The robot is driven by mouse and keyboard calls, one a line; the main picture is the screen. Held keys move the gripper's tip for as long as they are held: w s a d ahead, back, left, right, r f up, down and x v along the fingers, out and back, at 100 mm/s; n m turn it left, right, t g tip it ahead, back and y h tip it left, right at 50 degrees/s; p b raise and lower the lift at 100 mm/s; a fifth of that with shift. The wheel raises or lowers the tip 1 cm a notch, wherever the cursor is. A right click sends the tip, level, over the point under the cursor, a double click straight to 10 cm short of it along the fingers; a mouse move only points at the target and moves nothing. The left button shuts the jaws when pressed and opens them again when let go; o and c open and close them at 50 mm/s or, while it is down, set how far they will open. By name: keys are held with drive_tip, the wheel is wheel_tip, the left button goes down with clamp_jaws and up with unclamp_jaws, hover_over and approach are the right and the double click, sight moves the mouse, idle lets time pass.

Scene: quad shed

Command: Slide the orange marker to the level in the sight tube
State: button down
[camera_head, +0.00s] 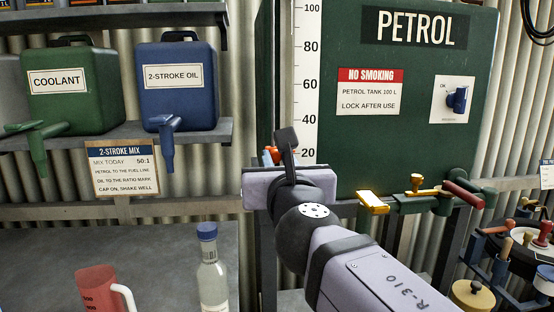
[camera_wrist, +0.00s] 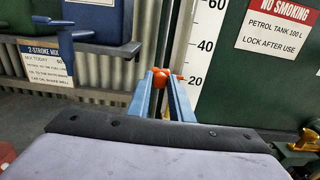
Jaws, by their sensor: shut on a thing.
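The orange marker (camera_wrist: 161,77) sits between the two blue fingers of my gripper (camera_wrist: 163,88) in the wrist view, and the fingers are shut on it. Its small pointer reaches right toward the white scale, near the 20. In the head view the marker (camera_head: 272,152) shows only in part behind my gripper's wrist. The sight tube (camera_wrist: 168,38) runs upright along the left of the white scale (camera_wrist: 201,45). I cannot make out the liquid level in it. The scale also shows in the head view (camera_head: 306,75), with numbers from 20 to 100.
The green petrol tank (camera_head: 420,150) carries the scale. A brass-handled valve (camera_head: 373,202) is below it. A coolant can (camera_head: 80,92) and a 2-stroke oil can (camera_head: 178,90) stand on the left shelf. A red jug (camera_head: 97,290) and a bottle (camera_head: 212,275) stand on the bench.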

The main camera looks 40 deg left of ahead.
drive_tip(key=shift+f+b, duration=0.3)
drive_tip(key=shift+f, duration=0.4)
drive_tip(key=c, duration=1.6)
unclamp_jaws()
drive_tip(key=shift+r, duration=0.1)
drive_tip(key=b+v, duration=0.1)
drive_tip(key=v, duration=0.6)
drive_tip(key=shift+s+d, duration=0.15)
drive_tip(key=shift+s, duration=0.05)
